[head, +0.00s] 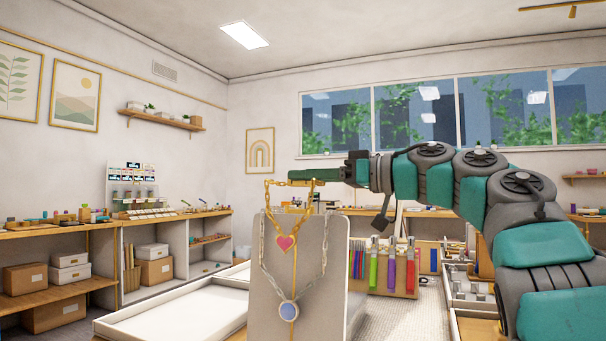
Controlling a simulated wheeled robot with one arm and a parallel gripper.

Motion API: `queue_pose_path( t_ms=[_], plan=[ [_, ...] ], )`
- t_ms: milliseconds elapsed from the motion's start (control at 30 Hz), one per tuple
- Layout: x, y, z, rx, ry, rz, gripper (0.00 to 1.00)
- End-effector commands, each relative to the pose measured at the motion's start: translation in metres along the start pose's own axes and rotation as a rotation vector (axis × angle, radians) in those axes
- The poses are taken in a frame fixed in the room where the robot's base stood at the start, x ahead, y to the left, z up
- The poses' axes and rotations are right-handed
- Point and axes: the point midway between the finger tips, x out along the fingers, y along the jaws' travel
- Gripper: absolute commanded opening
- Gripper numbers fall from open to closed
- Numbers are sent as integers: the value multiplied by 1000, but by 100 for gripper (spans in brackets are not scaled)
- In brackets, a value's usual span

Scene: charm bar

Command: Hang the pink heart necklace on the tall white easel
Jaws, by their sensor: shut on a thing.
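The pink heart necklace (285,243) has a gold chain and a pink heart pendant. My gripper (297,182) is shut on its gold chain, above the top edge of the tall white easel (328,235). The heart hangs in front of the easel's upper face; I cannot tell whether the chain touches the easel. A silver chain with a blue oval pendant (289,312) also lies across the easel's front. A thin gold strand runs down below the heart; where it belongs is unclear.
An empty white tray (170,312) lies left of the easel. A wooden rack with colourful tubes (391,275) stands behind it to the right. Shelves with boxes (70,270) line the left wall. My arm comes in from the right.

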Motion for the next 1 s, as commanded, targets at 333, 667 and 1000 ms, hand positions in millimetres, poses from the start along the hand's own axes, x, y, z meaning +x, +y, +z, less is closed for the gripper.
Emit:
queue_pose_path(
  t_ms=[333,667,1000],
  plan=[
    [0,18,3,3,0,0,0],
    [0,21,14,2,0,0,0],
    [0,22,32,2,0,1,0]
  ],
)
